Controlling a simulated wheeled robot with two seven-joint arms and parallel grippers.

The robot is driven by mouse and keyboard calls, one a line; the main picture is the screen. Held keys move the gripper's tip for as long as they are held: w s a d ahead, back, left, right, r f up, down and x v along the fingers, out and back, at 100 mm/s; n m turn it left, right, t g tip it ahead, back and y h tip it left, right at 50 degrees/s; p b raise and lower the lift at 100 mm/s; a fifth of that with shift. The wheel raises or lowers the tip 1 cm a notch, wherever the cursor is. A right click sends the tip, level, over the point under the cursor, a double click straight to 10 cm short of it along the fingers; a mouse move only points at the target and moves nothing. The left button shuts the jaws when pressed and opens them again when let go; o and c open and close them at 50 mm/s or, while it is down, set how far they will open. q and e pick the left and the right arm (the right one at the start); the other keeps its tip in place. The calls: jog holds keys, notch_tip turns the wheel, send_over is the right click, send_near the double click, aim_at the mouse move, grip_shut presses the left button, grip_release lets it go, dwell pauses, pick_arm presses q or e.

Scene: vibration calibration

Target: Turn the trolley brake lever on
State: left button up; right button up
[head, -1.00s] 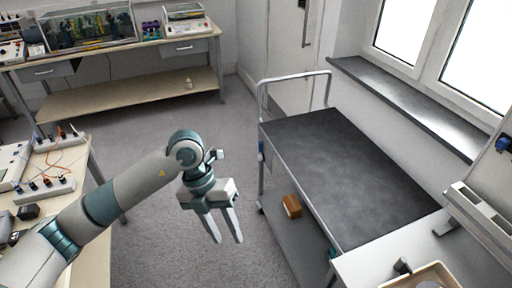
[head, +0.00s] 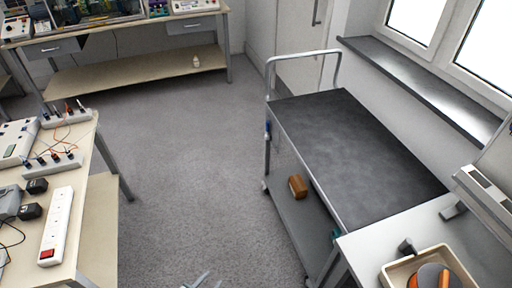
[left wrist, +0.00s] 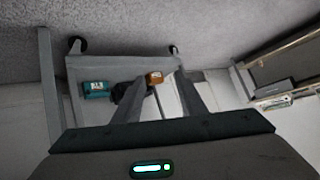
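The trolley (head: 345,140) stands right of centre in the head view, with a dark top, a lower shelf and a pale push handle at its far end. A small blue part (head: 267,131) sits on its far left post; it may be the brake lever, but its setting is too small to tell. My left gripper (head: 205,282) shows only its fingertips at the bottom edge, left of the trolley and apart from it. In the left wrist view its two fingers are spread with nothing clearly held, and the trolley's lower shelf (left wrist: 100,68) lies beyond them. My right gripper is out of view.
A brown box (head: 298,186) lies on the lower shelf; a teal box (left wrist: 97,90) shows there in the wrist view. A bench with a power strip (head: 56,226) stands left. A tray (head: 395,275) is at lower right. Floor between bench and trolley is clear.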

pick_arm(q)
jog(key=s+a+f+n+g+y, duration=0.1)
jog(key=s+f, duration=0.4)
jog(key=s, duration=0.8)
jog(key=s+a+f+n+g+y, duration=0.1)
jog(key=s+f+g, duration=0.4)
jog(key=s, duration=0.8)
jog(key=s+a+f+n+g+y, duration=0.1)
jog(key=s+a+f+n+g, duration=0.1)
jog(key=s, duration=1.1)
notch_tip(320, 180, down, 4)
jog(key=shift+a+r+n+g+y, duration=0.25)
jog(key=shift+a+g, duration=0.35)
jog(key=shift+a, duration=0.55)
jog(key=shift+c, duration=0.9)
jog(key=shift+w, duration=0.15)
